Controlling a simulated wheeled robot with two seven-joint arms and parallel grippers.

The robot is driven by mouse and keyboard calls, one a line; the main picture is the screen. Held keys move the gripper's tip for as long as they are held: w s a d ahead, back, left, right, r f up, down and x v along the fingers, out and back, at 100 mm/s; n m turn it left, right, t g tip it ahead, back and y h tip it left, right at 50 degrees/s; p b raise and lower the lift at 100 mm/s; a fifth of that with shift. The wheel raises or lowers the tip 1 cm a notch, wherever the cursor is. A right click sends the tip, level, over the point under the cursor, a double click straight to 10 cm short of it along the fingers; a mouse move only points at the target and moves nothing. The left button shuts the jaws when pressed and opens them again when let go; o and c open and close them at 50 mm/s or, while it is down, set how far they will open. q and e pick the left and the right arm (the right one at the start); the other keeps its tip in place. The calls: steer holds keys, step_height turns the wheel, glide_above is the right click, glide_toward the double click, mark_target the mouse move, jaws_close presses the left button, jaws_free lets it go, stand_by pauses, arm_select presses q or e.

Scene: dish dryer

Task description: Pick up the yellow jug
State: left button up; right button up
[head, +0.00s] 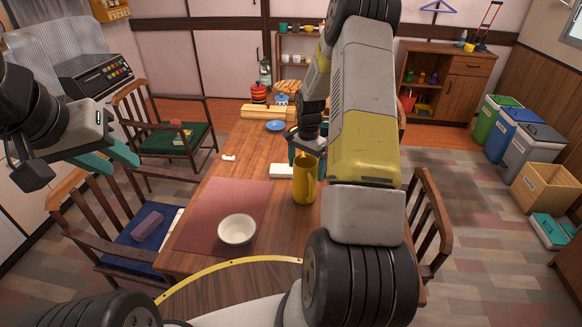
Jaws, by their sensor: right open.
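The yellow jug (304,184) stands upright on the wooden table, right of the middle, near the table's right side. My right gripper (307,153) is open, just behind and above the jug's top in the picture. Its teal fingers are partly hidden by the jug and my arm, and I cannot tell whether they touch the jug. My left gripper (120,163) is at the left, above the chair side of the table. Its teal fingers look apart, with nothing between them.
A white bowl (237,230) sits on a reddish placemat (205,212) left of the jug. A white block (282,171) lies close to the jug's left. Chairs flank the table.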

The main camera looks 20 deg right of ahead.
step_height(320, 180, down, 4)
steer(key=shift+r, duration=0.2)
steer(key=shift+a, duration=0.1)
steer(key=c, duration=1.5)
steer(key=shift+r, duration=0.15)
